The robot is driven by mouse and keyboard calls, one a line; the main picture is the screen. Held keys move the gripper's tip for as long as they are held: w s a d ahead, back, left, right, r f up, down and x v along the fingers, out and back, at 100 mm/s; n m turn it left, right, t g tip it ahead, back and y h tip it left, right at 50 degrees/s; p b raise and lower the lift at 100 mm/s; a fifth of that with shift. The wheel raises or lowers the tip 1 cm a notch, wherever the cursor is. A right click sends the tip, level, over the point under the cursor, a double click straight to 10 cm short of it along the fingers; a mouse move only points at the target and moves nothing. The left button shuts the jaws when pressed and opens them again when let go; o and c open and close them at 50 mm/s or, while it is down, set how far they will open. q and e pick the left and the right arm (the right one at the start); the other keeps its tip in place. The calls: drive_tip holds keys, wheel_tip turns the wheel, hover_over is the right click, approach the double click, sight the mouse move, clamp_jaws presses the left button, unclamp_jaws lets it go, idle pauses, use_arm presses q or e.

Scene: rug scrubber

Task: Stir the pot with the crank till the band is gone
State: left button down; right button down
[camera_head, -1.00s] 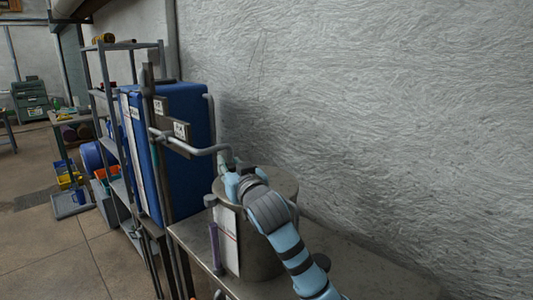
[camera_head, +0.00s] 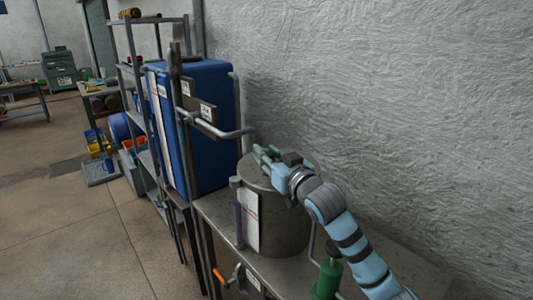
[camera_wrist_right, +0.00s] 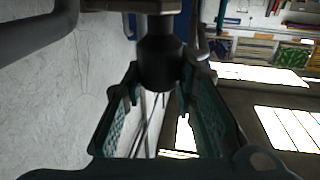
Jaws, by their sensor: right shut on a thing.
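The metal pot (camera_head: 283,232) stands on a bench against the wall. A white label (camera_head: 251,222) and an upright tube with a purple filling (camera_head: 239,222) are on its left side. My right gripper (camera_head: 264,155) is over the pot's top. In the right wrist view its fingers (camera_wrist_right: 165,92) are shut on a dark knob (camera_wrist_right: 160,60), which I take to be the crank's handle. The knob joins a short grey shaft at the top of that view. Most of the crank and the pot's inside are hidden. My left gripper is not in view.
A tall blue tank (camera_head: 212,135) and a grey bent pipe (camera_head: 228,133) stand just left of the pot. The rough wall (camera_head: 390,90) is close behind. A green bottle-like thing (camera_head: 327,280) and an orange handle (camera_head: 219,277) are at the front. Open floor (camera_head: 70,240) lies left.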

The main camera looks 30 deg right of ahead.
drive_tip(key=shift+r, duration=0.1)
drive_tip(key=c, duration=1.5)
unclamp_jaws()
drive_tip(key=shift+o, duration=1.1)
drive_tip(key=shift+d, duration=0.15)
drive_tip(key=s, duration=1.2)
drive_tip(key=shift+a, duration=0.4)
drive_tip(key=shift+w, duration=0.1)
